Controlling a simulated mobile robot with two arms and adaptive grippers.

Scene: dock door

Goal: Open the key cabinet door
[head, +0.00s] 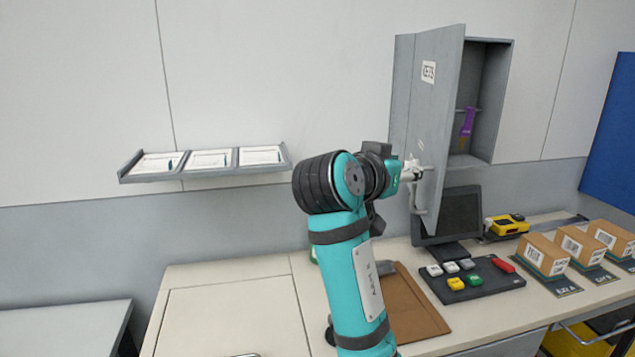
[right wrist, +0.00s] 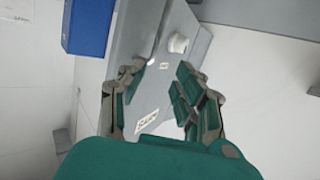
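The grey key cabinet (head: 487,105) hangs on the wall at the upper right of the head view. Its door (head: 433,110), with a white KEYS label (head: 428,72), stands swung well out, and the inside shows. A purple-tagged key (head: 467,122) hangs inside. A pale handle (head: 418,200) is on the door's lower part. My right gripper (head: 412,172) is at the door face by the handle. In the right wrist view its fingers (right wrist: 162,75) are spread apart, with the grey door surface beyond them and nothing clearly held. My left gripper is out of view.
Below the cabinet, the bench holds a dark monitor (head: 452,215), a button panel (head: 470,280), a yellow device (head: 507,225) and several cartons (head: 543,253). A brown clipboard (head: 415,305) lies beside my arm. A wall rack (head: 205,172) with papers is at the left.

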